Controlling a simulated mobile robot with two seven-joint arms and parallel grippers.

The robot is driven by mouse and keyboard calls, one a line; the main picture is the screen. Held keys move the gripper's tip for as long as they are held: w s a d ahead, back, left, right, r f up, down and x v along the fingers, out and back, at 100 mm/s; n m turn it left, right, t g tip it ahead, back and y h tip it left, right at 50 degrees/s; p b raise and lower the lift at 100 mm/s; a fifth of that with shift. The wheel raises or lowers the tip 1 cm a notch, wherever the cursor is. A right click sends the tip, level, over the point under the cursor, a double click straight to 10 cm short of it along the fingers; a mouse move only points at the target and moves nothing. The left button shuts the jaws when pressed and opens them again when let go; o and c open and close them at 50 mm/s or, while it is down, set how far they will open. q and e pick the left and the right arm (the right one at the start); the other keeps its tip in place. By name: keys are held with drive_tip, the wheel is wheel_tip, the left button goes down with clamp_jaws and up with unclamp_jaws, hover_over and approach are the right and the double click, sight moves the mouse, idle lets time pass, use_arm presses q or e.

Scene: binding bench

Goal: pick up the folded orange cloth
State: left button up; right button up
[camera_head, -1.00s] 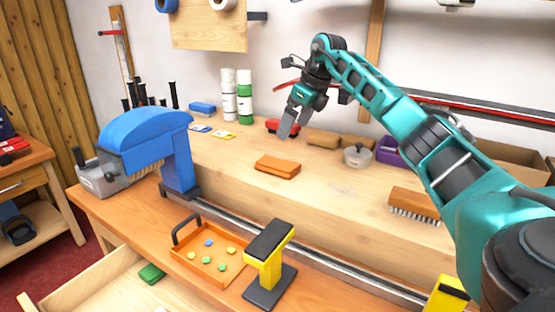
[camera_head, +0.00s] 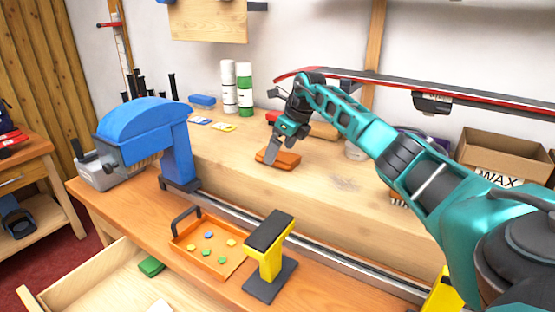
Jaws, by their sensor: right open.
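The folded orange cloth (camera_head: 287,161) lies flat on the raised wooden bench top, near the middle of the view. My right gripper (camera_head: 271,155) points down at the cloth's left part, with its fingers in front of the cloth. I cannot tell whether the fingertips touch it. The jaws are open and nothing is held between them. My right arm reaches in from the right side. My left gripper does not show.
A blue machine (camera_head: 150,135) stands left of the bench top. White and green bottles (camera_head: 245,90) stand behind the cloth. An orange tray (camera_head: 208,258) and a yellow-black stand (camera_head: 268,258) sit on the lower front ledge. A cardboard box (camera_head: 505,155) is at the right.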

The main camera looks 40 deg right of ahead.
drive_tip(key=shift+x, duration=0.85)
drive_tip(key=shift+r, duration=0.1)
drive_tip(key=c, duration=1.1)
